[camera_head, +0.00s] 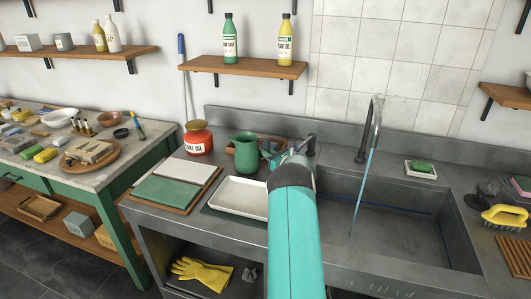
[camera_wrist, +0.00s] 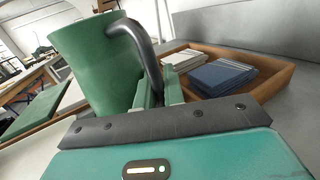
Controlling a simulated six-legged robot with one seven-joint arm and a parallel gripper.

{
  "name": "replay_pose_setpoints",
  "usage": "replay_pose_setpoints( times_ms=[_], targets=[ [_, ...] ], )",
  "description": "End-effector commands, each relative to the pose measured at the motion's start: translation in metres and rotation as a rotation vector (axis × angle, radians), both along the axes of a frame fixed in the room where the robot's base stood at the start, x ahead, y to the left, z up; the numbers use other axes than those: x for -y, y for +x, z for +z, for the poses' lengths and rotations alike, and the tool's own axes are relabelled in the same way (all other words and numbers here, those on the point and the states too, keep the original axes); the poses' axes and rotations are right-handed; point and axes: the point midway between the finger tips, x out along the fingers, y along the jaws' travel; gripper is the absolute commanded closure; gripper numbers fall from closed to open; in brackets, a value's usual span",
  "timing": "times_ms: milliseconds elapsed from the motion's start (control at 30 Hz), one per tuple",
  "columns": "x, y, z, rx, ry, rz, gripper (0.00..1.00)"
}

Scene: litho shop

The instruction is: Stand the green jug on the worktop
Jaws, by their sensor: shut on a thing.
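The green jug (camera_head: 245,153) is at the back of the grey worktop (camera_head: 222,178), left of the sink. My gripper (camera_head: 272,159) reaches it from the right. In the wrist view the jug (camera_wrist: 105,60) fills the upper left, and its dark curved handle (camera_wrist: 146,55) runs down between my gripper's fingers (camera_wrist: 160,92). The fingers are shut on the handle. The jug looks upright in the head view. I cannot tell whether its base touches the worktop; the base is hidden in the wrist view.
A white tray (camera_head: 240,187) lies just in front of the jug. A red-orange jar (camera_head: 198,138) and green and white pads (camera_head: 163,190) are to its left. A wooden box (camera_wrist: 270,90) with folded cloths sits behind it. The sink (camera_head: 385,215) with its tap (camera_head: 374,125) is right.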

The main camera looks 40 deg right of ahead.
Motion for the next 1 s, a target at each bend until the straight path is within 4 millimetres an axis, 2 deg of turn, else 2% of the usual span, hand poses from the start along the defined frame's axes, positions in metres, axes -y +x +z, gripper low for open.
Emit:
replay_pose_setpoints(
  times_ms=[233,267,333,367,733,867,1000],
  targets=[
    [0.000,0.001,-0.001,0.004,0.000,0.001,1.00],
    [0.000,0.000,-0.003,-0.001,0.000,0.000,0.84],
    [0.000,0.000,-0.003,0.000,0.000,0.000,0.70],
    [0.000,0.000,-0.003,0.000,0.000,0.000,0.68],
    [0.000,-0.001,0.001,0.000,0.000,0.000,0.68],
    [0.001,-0.018,-0.001,-0.002,0.001,-0.002,0.68],
    [0.002,-0.046,-0.002,-0.003,0.001,-0.004,0.68]
  ],
)
